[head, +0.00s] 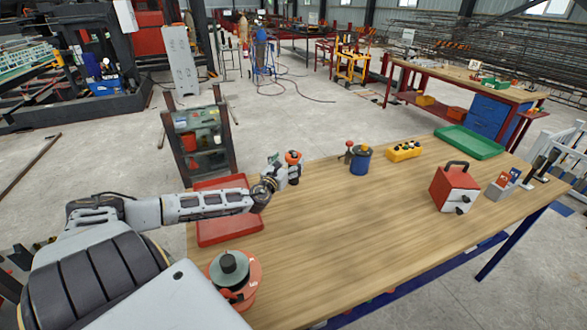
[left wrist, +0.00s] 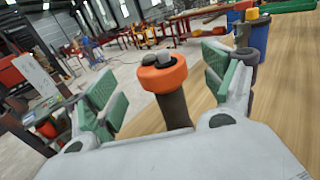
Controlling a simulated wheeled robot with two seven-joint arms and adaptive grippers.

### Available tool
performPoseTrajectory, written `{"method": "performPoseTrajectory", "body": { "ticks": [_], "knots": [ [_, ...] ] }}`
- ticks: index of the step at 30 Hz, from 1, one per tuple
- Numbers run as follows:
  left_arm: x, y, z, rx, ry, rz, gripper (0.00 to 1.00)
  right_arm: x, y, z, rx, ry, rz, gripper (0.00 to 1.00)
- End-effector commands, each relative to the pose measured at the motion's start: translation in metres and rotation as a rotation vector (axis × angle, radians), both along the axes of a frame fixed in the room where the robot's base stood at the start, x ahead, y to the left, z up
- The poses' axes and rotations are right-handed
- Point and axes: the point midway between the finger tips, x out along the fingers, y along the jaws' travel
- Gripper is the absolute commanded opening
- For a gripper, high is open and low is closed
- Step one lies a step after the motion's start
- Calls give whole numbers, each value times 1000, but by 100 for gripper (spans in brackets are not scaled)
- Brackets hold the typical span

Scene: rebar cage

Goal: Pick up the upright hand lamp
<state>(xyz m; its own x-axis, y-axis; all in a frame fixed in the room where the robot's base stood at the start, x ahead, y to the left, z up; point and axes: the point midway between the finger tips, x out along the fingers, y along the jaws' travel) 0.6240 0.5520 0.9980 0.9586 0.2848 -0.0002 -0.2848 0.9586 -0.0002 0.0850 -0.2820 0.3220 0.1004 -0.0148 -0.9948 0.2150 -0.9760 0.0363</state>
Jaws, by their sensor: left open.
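The hand lamp (head: 293,157) stands upright on the wooden table, with an orange head and a dark body. In the left wrist view the lamp (left wrist: 165,74) shows its orange collar, grey top parts and dark handle. My left gripper (head: 279,172) is just left of the lamp in the head view. In the left wrist view the green-padded fingers of this gripper (left wrist: 163,92) are spread wide, with the lamp between them in the picture. No contact shows between pads and lamp. The lamp's foot is hidden behind my gripper's body in the wrist view. My right gripper is not in view.
A blue pot (head: 360,161) and a yellow control box (head: 404,151) stand right of the lamp. A red tray (head: 231,232) and an orange reel (head: 249,283) lie near my left arm. A red box (head: 453,188) and green tray (head: 470,143) are farther right. The table's middle is clear.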

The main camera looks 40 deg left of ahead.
Motion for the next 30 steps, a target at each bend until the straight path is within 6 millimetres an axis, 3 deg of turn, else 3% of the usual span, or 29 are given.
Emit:
{"method": "performPoseTrajectory", "body": {
  "ticks": [30],
  "knots": [
    [43, 13, 0, -1, -2, 1, 84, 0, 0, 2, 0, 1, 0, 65]
  ]
}}
